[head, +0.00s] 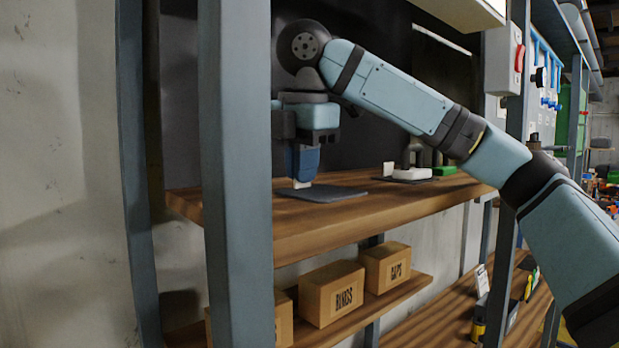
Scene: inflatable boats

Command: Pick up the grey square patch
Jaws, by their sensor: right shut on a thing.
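The grey square patch (328,194) lies on the wooden upper shelf, near its front edge. My right gripper (299,184) points down at the patch's back left side and is shut on its edge, as far as I can see. The patch looks flat and at shelf height; I cannot tell whether it is lifted. My left gripper is not in view.
A blue-grey post (235,180) stands close in front on the left. Farther right on the shelf (400,200) are a grey-handled tool (411,173) and a green item (444,170). Cardboard boxes, one marked RINGS (331,294) and one CAPS (387,267), sit on the lower shelf.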

